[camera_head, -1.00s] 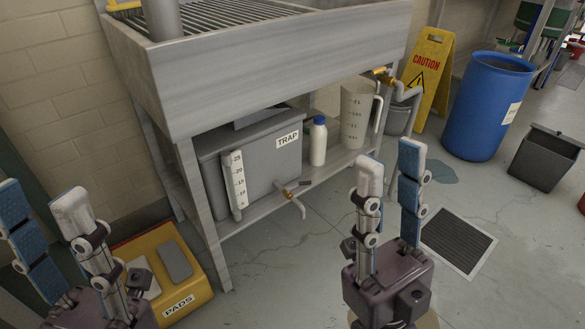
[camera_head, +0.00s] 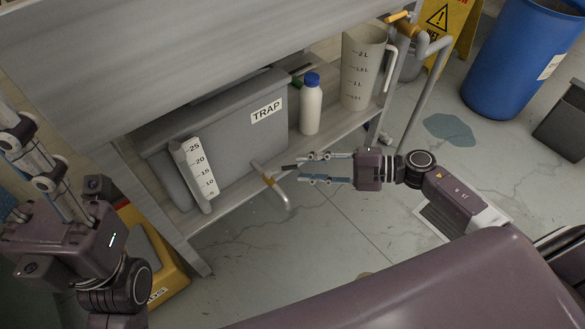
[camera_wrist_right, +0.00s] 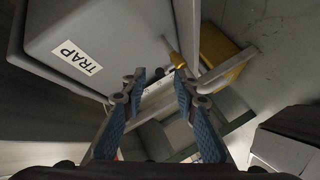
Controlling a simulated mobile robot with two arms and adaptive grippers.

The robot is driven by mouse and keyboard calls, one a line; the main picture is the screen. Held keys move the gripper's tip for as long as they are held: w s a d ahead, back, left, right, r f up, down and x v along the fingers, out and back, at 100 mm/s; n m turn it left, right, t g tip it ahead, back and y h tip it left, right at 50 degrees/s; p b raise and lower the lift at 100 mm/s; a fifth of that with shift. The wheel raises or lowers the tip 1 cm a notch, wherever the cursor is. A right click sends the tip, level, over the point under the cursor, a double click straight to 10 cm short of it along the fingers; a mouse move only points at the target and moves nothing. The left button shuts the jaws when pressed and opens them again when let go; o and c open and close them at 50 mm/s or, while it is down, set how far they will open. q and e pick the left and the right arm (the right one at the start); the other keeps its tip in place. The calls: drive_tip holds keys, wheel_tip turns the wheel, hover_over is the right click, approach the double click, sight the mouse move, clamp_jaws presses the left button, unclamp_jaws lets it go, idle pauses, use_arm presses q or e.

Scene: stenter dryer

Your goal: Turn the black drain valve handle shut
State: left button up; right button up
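The grey trap tank (camera_head: 230,125), labelled TRAP, stands on the lower shelf. A brass drain valve (camera_head: 264,174) with a down-bent grey pipe sticks out low on its front. Its black handle (camera_head: 289,167) points right, toward my right gripper (camera_head: 303,168). That gripper reaches in from the right, its two fingers apart, with the tips at or just short of the handle's end; contact cannot be told. In the right wrist view the brass valve (camera_wrist_right: 177,60) shows ahead of the parted fingertips (camera_wrist_right: 160,82). My left gripper (camera_head: 22,165) is at the left edge, fingers apart and empty, partly cut off.
A white bottle with blue cap (camera_head: 311,108) and a measuring jug (camera_head: 362,70) stand on the shelf right of the tank. A level gauge (camera_head: 195,172) is on the tank's front. A yellow pads box (camera_head: 165,262) sits on the floor at left.

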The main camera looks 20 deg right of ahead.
sight(293, 166)
drive_tip(key=shift+b+x, duration=0.5)
drive_tip(key=shift+x, duration=1.65)
clamp_jaws()
